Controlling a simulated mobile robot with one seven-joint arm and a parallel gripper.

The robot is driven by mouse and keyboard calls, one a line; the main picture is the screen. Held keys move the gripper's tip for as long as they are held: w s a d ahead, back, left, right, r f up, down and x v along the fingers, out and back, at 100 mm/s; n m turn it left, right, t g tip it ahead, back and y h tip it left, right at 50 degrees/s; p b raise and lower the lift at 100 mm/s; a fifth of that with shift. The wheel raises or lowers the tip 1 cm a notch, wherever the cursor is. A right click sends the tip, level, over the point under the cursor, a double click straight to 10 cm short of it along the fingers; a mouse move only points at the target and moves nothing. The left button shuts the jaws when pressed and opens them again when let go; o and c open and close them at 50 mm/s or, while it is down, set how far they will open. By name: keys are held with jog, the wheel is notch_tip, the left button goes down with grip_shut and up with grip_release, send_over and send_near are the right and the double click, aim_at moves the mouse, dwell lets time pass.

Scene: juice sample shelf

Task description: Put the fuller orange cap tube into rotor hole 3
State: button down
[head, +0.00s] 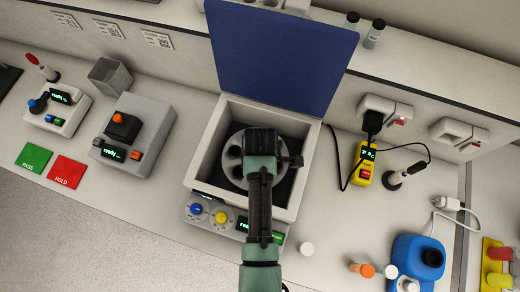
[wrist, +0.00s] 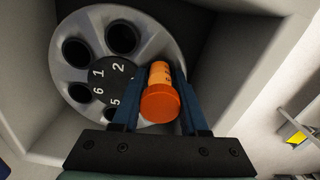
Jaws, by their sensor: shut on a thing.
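My gripper (wrist: 161,88) is shut on an orange cap tube (wrist: 160,103) in the wrist view. The orange cap faces the camera, and the tube points away toward the rotor. The grey rotor (wrist: 150,42) shows open holes and a dark hub with the numbers 1, 2, 5 and 6. The 3 and its hole are hidden behind the tube and fingers. I cannot tell whether the tube tip is inside a hole or above it. In the head view my arm covers the right part of the rotor (head: 229,170), and the held tube is hidden.
The centrifuge's blue lid (head: 283,55) stands open behind its square chamber walls (head: 212,134). A yellow device (head: 365,165) with a black cable stands right.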

jog(key=shift+f, duration=0.2)
jog(key=shift+s, duration=0.15)
jog(key=shift+r, duration=0.1)
jog(key=shift+r+p, duration=0.35)
jog(key=shift+p, duration=0.05)
jog(key=shift+r+p, duration=0.9)
jog(key=shift+r, duration=1.25)
jog(key=shift+w+f+b, duration=0.2)
jog(key=shift+f+b, duration=1.05)
jog(key=shift+f, duration=0.7)
jog(key=shift+s+f, duration=0.15)
jog(key=shift+f, duration=0.5)
